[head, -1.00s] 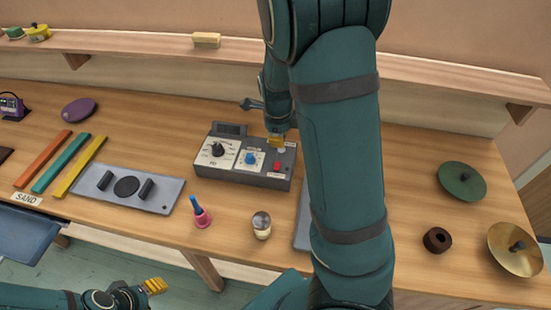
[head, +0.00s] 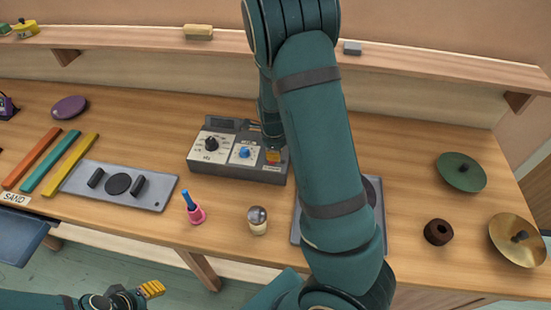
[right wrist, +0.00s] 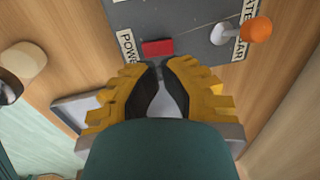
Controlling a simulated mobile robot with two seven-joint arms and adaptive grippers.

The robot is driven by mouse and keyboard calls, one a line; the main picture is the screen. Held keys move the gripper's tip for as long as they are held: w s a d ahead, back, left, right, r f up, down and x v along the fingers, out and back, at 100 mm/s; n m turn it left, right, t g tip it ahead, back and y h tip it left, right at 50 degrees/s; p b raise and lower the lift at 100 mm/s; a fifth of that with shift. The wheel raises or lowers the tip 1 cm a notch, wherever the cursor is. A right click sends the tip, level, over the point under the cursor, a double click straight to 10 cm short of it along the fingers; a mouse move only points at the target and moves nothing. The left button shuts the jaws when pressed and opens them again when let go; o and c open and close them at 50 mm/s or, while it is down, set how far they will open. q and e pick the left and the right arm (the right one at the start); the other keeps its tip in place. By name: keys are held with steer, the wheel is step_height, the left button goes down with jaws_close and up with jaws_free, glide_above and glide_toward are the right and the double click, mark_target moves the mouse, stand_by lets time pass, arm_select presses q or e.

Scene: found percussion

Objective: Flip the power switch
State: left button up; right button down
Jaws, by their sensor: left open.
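The grey control box (head: 200,166) sits on the bench in the head view, with a black dial (head: 211,144) and a blue knob (head: 245,152) on white panels. The red power switch (right wrist: 158,48) shows in the right wrist view beside a partly hidden "POW" label. My right gripper (right wrist: 161,68) has its fingertips together just short of the switch, with nothing between them; I cannot tell whether they touch it. In the head view my right gripper (head: 272,156) is over the box's right end and hides the switch. My left gripper (head: 152,289) is open and empty, low at left.
An orange-tipped lever (right wrist: 256,29) stands near the switch. A pink bell-shaped thing (head: 196,214) and a shaker (head: 258,226) stand in front of the box. A grey plate (head: 76,187) lies left. A shelf (head: 110,40) runs behind.

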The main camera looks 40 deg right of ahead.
steer(key=shift+w+d+f, duration=0.1)
steer(key=shift+d+f, duration=0.05)
steer(key=shift+f, duration=1.15)
